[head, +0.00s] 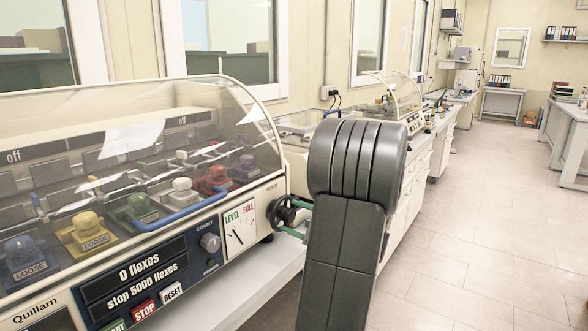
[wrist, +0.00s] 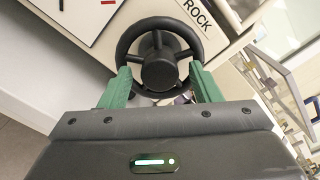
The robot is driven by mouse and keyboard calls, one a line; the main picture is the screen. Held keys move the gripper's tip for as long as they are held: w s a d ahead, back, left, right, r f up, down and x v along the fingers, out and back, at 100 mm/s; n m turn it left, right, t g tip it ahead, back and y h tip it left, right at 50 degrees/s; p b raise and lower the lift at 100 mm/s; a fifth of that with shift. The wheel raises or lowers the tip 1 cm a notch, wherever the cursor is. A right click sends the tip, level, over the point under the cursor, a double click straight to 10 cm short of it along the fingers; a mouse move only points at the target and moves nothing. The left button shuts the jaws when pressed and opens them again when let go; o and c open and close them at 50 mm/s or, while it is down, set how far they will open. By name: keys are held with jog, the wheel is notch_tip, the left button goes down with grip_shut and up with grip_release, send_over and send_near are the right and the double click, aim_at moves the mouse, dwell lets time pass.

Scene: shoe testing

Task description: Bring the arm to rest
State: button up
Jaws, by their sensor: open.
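My gripper (wrist: 160,72) has two green fingers that stand apart, open, one on each side of the lower part of a black handwheel (wrist: 157,36). I cannot tell whether either finger touches the wheel's rim. In the head view the handwheel (head: 275,214) sits on the right end of the flexing machine (head: 225,262).
The flexing machine has a clear curved cover (head: 130,125) over several coloured clamps, with a display (head: 135,268) reading 0 flexes. It stands on a white bench (head: 235,300) along the wall. More benches and machines lie beyond. The tiled floor (head: 470,240) at right is clear.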

jog(key=shift+r+m+p, duration=0.15)
jog(key=shift+m+p, duration=1.65)
jog(key=shift+p, duration=1.15)
jog(key=shift+r+m+p, duration=0.1)
jog(key=shift+m+p, duration=1.7)
jog(key=shift+p, duration=1.15)
jog(key=b+v, duration=0.2)
jog(key=v, duration=1)
jog(key=shift+s+f+b, duration=0.15)
jog(key=shift+f+b, duration=0.1)
jog(key=shift+b, duration=0.1)
jog(key=shift+d, duration=0.15)
